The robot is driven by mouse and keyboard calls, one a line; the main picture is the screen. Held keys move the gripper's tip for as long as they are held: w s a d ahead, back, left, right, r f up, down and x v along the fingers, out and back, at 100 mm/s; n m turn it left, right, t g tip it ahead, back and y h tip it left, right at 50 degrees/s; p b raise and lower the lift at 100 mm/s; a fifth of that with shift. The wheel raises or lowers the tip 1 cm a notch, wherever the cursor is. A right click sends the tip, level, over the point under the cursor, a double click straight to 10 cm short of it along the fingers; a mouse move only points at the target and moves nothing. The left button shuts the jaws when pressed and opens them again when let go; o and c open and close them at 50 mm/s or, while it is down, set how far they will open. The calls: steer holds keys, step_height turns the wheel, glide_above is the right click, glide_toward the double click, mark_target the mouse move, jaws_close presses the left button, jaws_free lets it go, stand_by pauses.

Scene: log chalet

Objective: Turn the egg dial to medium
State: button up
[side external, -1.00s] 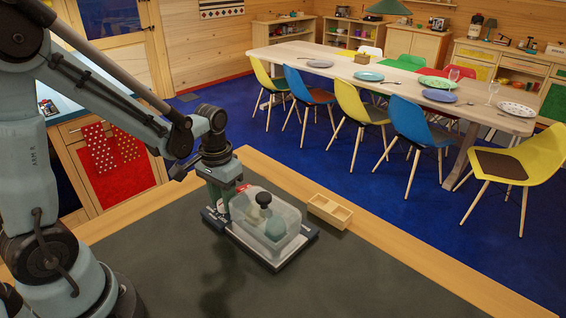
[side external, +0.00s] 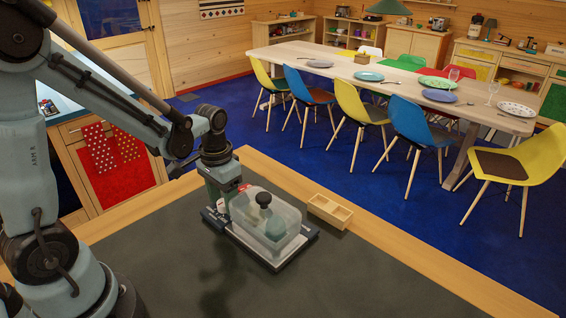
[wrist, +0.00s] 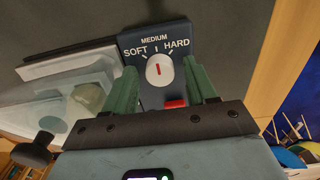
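The egg cooker (side external: 265,228) sits on the dark counter under a clear lid with a dark knob (side external: 264,200). Its dial (wrist: 159,69) is a white knob with a red mark, on a dark panel lettered SOFT, MEDIUM and HARD. The red mark stands nearly upright in the wrist view, toward MEDIUM. My gripper (wrist: 162,84) has its green fingers on either side of the dial, with a visible gap on each side. It is open. In the side view my gripper (side external: 225,200) is low at the cooker's left end, and the dial cannot be made out there.
A small wooden divided tray (side external: 330,212) stands just right of the cooker. A red part (wrist: 176,104) shows on the panel below the dial. The counter (side external: 330,280) is clear in front. A dining table with chairs stands beyond.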

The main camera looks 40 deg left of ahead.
mark_target(223, 203)
stand_by(0.3)
step_height(223, 203, up, 12)
stand_by(0.8)
steer(key=shift+s+d, duration=0.1)
steer(key=s+d+t, duration=0.3)
steer(key=d+t, duration=0.2)
steer(key=t, duration=0.2)
steer(key=shift+d+f, duration=0.35)
steer(key=shift+f, duration=0.05)
